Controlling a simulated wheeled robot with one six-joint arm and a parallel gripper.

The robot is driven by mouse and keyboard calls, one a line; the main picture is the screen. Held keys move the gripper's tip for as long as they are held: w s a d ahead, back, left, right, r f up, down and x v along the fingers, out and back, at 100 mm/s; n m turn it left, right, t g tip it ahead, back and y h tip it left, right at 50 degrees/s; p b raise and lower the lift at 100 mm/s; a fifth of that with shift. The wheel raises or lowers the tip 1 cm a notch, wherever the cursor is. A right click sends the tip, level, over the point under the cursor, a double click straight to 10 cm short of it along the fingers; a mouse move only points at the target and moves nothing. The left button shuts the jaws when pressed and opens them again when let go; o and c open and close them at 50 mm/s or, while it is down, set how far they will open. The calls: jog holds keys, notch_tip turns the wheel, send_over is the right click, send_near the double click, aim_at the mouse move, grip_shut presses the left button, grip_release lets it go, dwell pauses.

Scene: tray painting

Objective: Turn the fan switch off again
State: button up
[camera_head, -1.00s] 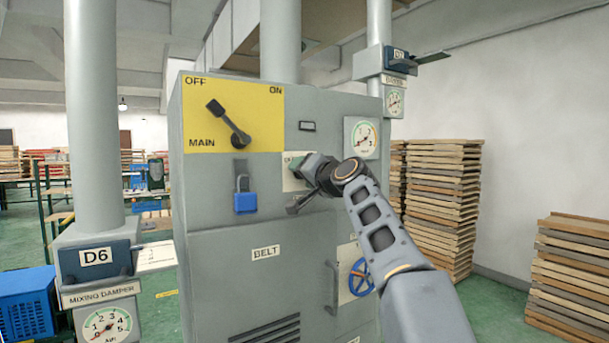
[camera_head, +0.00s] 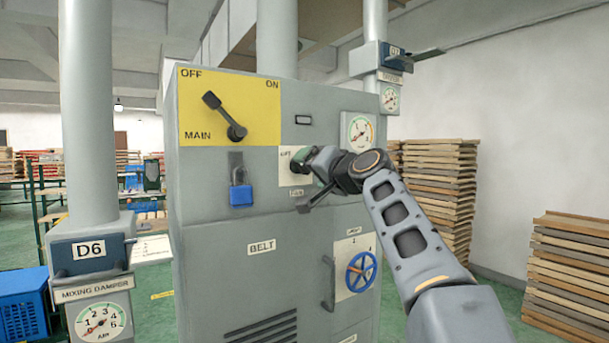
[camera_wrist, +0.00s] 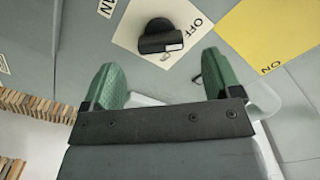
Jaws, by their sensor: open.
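The fan switch (camera_wrist: 160,38) is a black rotary knob with a pale mark on a white plate (camera_wrist: 192,22), seen in the wrist view. The word OFF shows beside the knob. My gripper (camera_wrist: 158,85) has two green fingers, spread apart, with the knob ahead of the gap and nothing between them. In the head view my gripper (camera_head: 310,160) is in front of the same plate (camera_head: 287,154), labelled FAN below, and hides the knob there.
The grey cabinet carries a yellow MAIN panel (camera_head: 207,118) with a black lever (camera_head: 225,116), a blue padlock (camera_head: 241,195), a gauge (camera_head: 359,131), and a blue handwheel (camera_head: 361,272). Stacked wooden trays (camera_head: 440,200) stand to the right.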

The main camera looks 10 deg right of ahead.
jog(key=b+v, duration=0.1)
jog(key=v, duration=0.7)
dwell(0.4)
jog(key=s+a+f+n+g+h+p, duration=0.1)
jog(key=s+a+f+g+p, duration=0.1)
jog(key=f+g+p, duration=0.3)
jog(key=s+a+f+n+g+h+p, duration=0.1)
jog(key=s+a+f+g+p, duration=0.1)
jog(key=f+p, duration=0.55)
jog(key=s+f+n+g+h+p, duration=0.3)
jog(key=s+f+g+p, duration=0.3)
jog(key=s+f, duration=0.7)
jog(key=shift+s+a+f+g+h+p, duration=0.2)
jog(key=shift+s+g+h+p, duration=0.1)
jog(key=shift+s+p, duration=0.75)
jog(key=shift+w+r, duration=0.1)
jog(key=shift+w, duration=0.15)
